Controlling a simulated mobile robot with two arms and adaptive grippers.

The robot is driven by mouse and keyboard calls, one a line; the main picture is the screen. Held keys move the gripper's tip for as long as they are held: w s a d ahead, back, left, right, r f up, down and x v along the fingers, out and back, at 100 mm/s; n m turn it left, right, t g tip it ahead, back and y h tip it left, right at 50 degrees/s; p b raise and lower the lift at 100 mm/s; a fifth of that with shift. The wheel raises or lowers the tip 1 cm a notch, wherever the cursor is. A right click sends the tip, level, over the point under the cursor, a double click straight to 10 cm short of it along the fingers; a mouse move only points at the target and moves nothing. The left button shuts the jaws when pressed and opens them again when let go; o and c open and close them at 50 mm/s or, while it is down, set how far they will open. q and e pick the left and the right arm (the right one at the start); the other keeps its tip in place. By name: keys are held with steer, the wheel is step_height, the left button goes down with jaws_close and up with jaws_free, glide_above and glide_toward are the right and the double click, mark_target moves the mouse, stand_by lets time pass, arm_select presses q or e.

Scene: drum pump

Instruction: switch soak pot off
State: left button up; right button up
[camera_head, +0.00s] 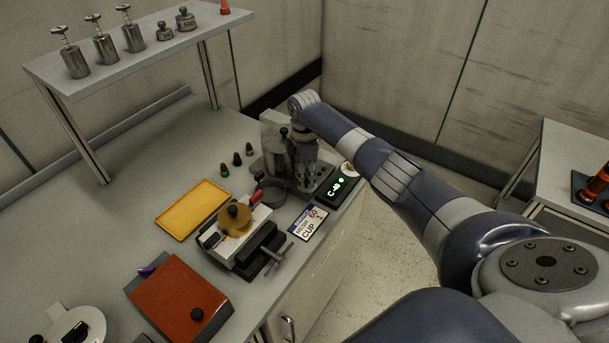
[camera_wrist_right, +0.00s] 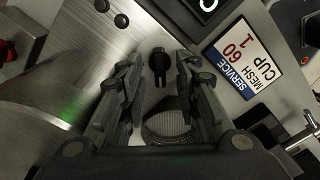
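The soak pot seems to be the grey metal unit (camera_head: 273,135) at the back right of the bench, partly hidden by my right gripper. A black panel with a lit green display (camera_head: 339,188) sits beside it; part of this display also shows at the top of the right wrist view (camera_wrist_right: 207,6). My right gripper (camera_head: 306,174) points down at the unit. In the right wrist view its two fingers (camera_wrist_right: 160,88) are apart with nothing held. A small black knob (camera_wrist_right: 158,62) on the metal surface shows between and just beyond the fingertips. My left gripper is out of view.
A "Service mesh 60 cup 1" label (camera_head: 307,222) lies at the bench's front edge. A clamp with a brass-coloured part (camera_head: 236,219), a yellow tray (camera_head: 193,208) and a red box (camera_head: 179,302) stand to the left. A shelf (camera_head: 150,43) with weights is behind.

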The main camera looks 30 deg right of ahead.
step_height(320, 180, up, 12)
stand_by(0.4)
steer(key=shift+f, duration=0.15)
